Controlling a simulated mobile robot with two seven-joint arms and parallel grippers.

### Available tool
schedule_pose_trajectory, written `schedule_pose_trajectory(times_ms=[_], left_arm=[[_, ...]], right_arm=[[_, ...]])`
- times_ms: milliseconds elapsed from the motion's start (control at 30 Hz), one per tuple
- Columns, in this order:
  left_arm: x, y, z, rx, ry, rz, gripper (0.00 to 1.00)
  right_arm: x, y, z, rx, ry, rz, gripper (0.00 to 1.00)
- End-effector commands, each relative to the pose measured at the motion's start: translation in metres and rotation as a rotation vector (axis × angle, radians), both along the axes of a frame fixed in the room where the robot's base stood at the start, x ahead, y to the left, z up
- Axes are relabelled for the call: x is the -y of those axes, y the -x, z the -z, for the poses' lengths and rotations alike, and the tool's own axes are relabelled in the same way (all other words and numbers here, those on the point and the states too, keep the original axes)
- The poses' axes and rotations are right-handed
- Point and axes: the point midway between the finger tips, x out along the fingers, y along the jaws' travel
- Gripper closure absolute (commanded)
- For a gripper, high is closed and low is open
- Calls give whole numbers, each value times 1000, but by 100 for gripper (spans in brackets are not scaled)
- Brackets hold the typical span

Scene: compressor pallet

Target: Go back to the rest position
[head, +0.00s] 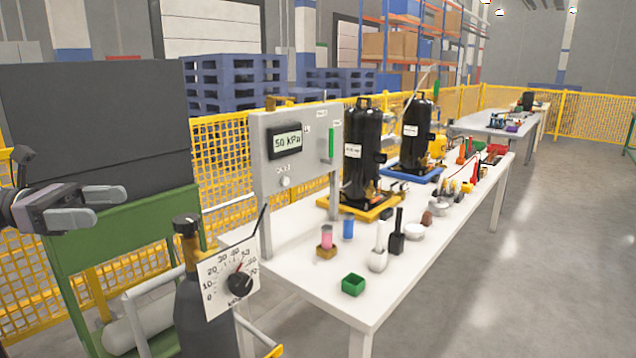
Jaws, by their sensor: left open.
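My left gripper (98,206) is at the left edge of the head view. Its two fingers are apart with nothing between them. It hangs in the air in front of a green stand with a dark panel, left of the gas bottle and clear of the table. My right gripper is not in the head view.
A dark bottle (188,285) with a dial plate (229,282) stands close by. The white table (310,291) bears a gauge panel (261,165) reading 50 kPa, black compressors (360,150) and small parts. Yellow fencing (222,140) runs behind. Floor at right (540,260) is clear.

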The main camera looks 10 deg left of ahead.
Motion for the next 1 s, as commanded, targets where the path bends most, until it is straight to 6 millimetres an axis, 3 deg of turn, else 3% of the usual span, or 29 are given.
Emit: schedule_pose_trajectory(times_ms=[33, 67, 367, 600, 833, 1000], left_arm=[[23, -10, 8, -3, 34, 50, 17], [32, -13, 11, -2, 49, 71, 17], [52, -40, 71, -351, 254, -126, 17], [67, -49, 140, -724, 505, -317, 17], [74, -33, 218, -1108, 778, -524, 17], [77, -2, 282, -1395, 993, -710, 17]], right_arm=[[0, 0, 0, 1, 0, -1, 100], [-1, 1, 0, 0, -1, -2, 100], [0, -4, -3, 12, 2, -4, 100], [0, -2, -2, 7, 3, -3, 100], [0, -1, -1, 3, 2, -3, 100], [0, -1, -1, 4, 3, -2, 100]])
